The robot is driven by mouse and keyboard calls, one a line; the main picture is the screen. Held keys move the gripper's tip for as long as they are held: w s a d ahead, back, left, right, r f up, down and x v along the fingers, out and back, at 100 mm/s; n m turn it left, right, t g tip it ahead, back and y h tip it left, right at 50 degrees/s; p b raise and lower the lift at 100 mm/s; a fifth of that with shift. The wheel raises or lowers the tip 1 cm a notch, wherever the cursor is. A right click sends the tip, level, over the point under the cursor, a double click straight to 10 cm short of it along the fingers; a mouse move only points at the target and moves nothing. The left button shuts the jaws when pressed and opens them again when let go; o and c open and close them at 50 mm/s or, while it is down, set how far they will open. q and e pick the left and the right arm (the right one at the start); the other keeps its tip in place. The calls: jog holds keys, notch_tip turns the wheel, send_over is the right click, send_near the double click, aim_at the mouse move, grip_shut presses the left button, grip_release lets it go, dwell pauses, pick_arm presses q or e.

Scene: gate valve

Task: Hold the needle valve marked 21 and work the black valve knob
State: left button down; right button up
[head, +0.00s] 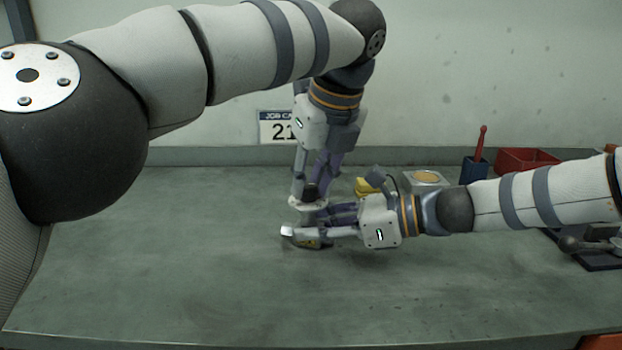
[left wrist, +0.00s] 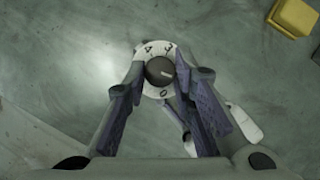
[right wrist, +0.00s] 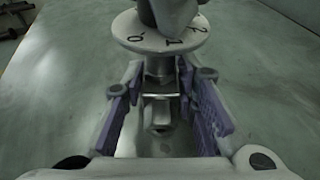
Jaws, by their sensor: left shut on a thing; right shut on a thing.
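The needle valve stands on the bench, mostly hidden by my fingers in the head view; its metal body (right wrist: 158,112) shows in the right wrist view. The black knob (left wrist: 160,70) sits at the dial's centre. My left gripper (head: 309,192) points down from above, shut on the knob. My right gripper (head: 301,226) reaches in level from the right below the dial, shut on the valve body. No mark 21 is visible on the valve itself.
A job card (head: 277,127) reading 21 hangs on the wall, partly covered by my left arm. A yellow block (head: 366,187), a grey block with a tan top (head: 425,178), a blue cup (head: 474,169) and a red bin (head: 524,160) stand behind my right arm. The bench's left is clear.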

pick_arm(q)
jog(key=c, duration=1.3)
grip_release()
jog(key=shift+c, duration=0.2)
